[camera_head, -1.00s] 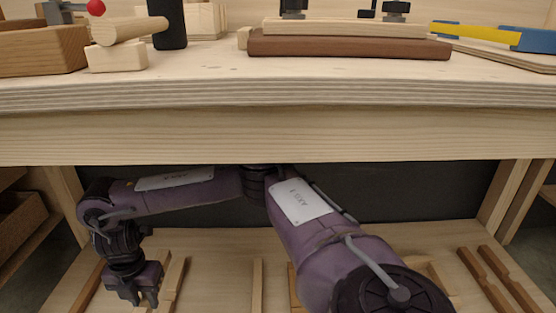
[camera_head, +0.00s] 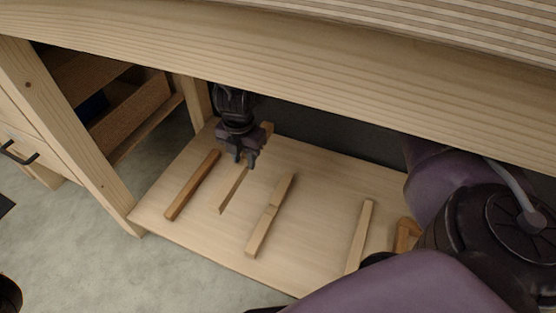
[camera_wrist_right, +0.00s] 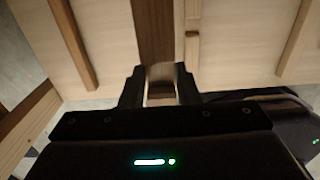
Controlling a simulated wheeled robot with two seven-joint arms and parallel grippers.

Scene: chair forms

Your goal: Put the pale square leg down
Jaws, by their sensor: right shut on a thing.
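My right gripper (camera_head: 240,160) is over the left part of the lower shelf (camera_head: 310,175), pointing down. It is shut on a narrow square leg (camera_head: 232,192), which I take to be the pale square leg. The leg lies lengthwise, its near end sticking out in front of the fingers. In the right wrist view the fingers (camera_wrist_right: 160,85) close around the leg (camera_wrist_right: 154,35), which looks brown in shadow with a paler patch at the grip. The leg is low over the shelf; I cannot tell whether it touches. My left gripper is not in view.
A brown leg (camera_head: 192,186) lies left of the held leg, and a notched pale piece (camera_head: 268,217) close to its right. Another pale strip (camera_head: 360,236) lies further right, with bare shelf between. The bench's front rail (camera_head: 330,75) overhangs the shelf. A post (camera_head: 70,135) stands left.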

